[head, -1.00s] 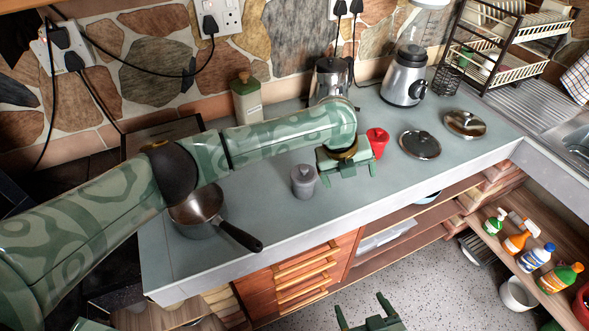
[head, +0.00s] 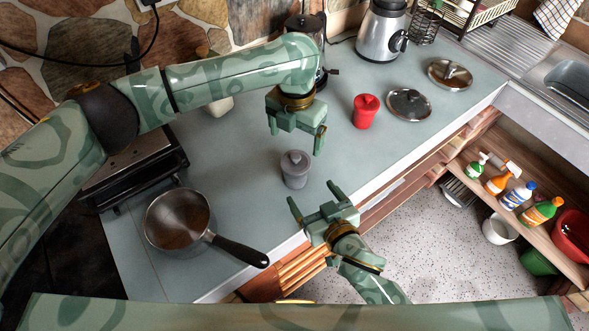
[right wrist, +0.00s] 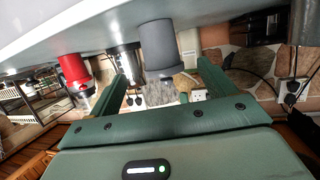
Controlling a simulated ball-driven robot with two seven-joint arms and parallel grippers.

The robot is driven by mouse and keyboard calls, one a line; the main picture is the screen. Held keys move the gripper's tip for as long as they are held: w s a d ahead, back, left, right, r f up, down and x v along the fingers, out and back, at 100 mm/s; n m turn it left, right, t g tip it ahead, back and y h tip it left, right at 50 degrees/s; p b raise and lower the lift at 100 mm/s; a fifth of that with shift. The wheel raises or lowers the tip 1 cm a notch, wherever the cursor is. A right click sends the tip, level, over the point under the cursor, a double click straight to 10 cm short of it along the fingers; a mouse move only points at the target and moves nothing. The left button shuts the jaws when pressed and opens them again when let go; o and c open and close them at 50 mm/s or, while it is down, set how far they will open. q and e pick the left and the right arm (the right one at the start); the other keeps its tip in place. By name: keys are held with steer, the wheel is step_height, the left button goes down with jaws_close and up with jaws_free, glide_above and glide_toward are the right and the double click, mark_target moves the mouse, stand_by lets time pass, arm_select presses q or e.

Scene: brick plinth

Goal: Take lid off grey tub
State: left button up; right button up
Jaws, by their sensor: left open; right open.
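The grey tub (head: 295,174) stands upright on the counter with its grey knobbed lid (head: 295,158) on. In the right wrist view the tub (right wrist: 160,45) appears upside down, between and beyond the finger tips. My left gripper (head: 296,138) is open and empty, just behind and above the tub, its fingers pointing down. My right gripper (head: 311,194) is open and empty, in front of the tub near the counter's front edge, its fingers towards the tub. Neither gripper visibly touches the tub.
A red lidded tub (head: 366,112) stands to the right on the counter (head: 235,165). Two pan lids (head: 409,105) (head: 450,74) lie farther right. A saucepan (head: 178,222) is at left, its handle pointing towards the front edge. A blender (head: 381,30) stands at the back.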

mark_target(301, 179)
steer(key=x, duration=0.9)
steer(key=shift+f, duration=0.1)
